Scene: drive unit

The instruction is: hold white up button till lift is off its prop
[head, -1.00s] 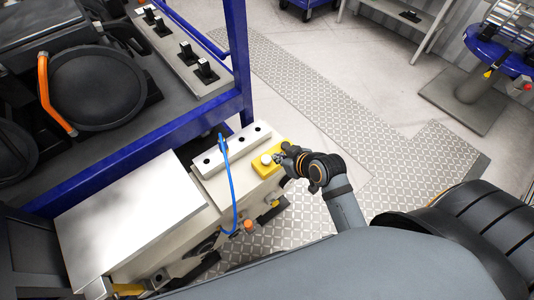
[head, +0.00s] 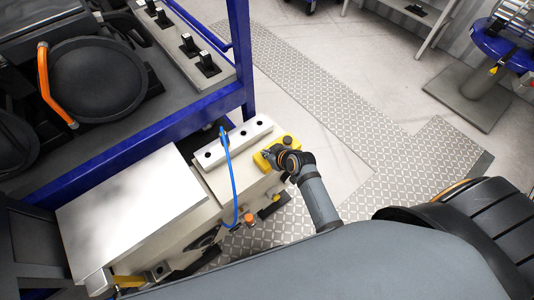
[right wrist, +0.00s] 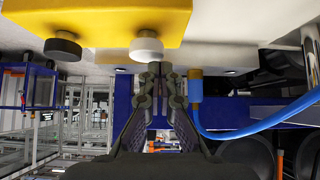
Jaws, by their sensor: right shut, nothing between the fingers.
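The yellow button box (head: 262,162) sits on the pale lift unit, and its dark button (head: 286,142) shows in the head view. My right gripper (head: 271,153) is over the box and hides the white button there. In the right wrist view the yellow box (right wrist: 110,18) is at the top, with the white button (right wrist: 146,46) and the dark button (right wrist: 62,46) sticking out. My right gripper (right wrist: 165,70) is shut and empty, its tips close beside the white button. I cannot tell whether they touch it. My left gripper is out of view. I cannot make out the prop.
A blue cable (head: 231,180) loops over the pale unit beside the box. The blue frame (head: 130,155) carrying the drive parts stands behind and to the left. A flat light plate (head: 130,205) is at the lower left. The patterned floor (head: 350,115) to the right is clear.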

